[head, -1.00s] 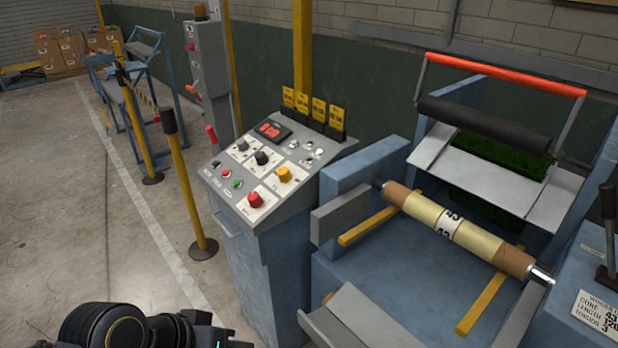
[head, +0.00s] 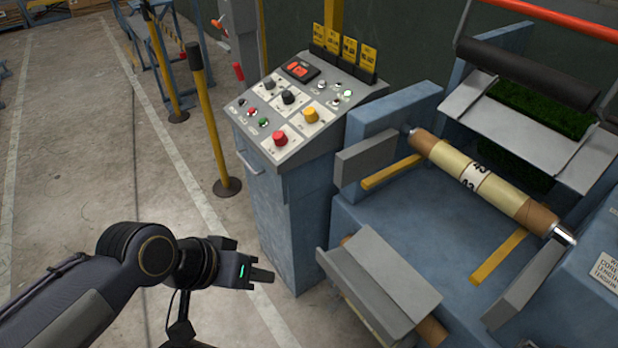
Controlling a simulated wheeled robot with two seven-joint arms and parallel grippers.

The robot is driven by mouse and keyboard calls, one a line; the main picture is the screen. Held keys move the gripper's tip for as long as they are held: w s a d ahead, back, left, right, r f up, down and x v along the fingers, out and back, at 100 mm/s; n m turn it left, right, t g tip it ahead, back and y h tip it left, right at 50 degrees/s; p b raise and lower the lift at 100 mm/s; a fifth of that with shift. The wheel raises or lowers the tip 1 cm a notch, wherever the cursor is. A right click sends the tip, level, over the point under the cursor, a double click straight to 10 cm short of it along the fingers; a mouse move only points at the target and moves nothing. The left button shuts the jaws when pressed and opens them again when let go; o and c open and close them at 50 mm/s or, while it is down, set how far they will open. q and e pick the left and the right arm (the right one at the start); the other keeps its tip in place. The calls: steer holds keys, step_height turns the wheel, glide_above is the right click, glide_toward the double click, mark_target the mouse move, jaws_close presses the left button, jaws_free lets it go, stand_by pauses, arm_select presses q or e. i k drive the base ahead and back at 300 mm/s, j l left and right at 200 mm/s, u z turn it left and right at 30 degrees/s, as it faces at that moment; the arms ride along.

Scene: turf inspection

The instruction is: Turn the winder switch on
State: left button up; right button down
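The control panel (head: 330,116) slopes on top of a blue cabinet (head: 268,215) at the centre. It carries a red knob (head: 280,138), a yellow knob (head: 311,114), dark knobs (head: 288,97), small red and green buttons, a red display (head: 298,69) and a lit indicator (head: 347,93). The labels are too small to read, so I cannot tell which is the winder switch. My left gripper (head: 262,275) is in front of and below the panel, apart from it, pointing right. My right gripper is not in view.
A blue machine with a wrapped roll (head: 483,184) on a core stands to the right of the panel. A grey tray (head: 385,280) juts out at its front. A yellow post (head: 212,130) stands left of the cabinet. Open concrete floor lies to the left.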

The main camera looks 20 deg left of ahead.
mark_target(279, 136)
steer(key=i+j, duration=0.15)
steer(key=j, duration=0.2)
steer(key=i+j, duration=0.1)
steer(key=j, duration=0.25)
steer(key=i+j, duration=0.15)
steer(key=j, duration=0.2)
steer(key=i+j, duration=0.15)
steer(key=j, duration=0.15)
steer(key=i+j+u, duration=0.1)
steer(key=j, duration=0.25)
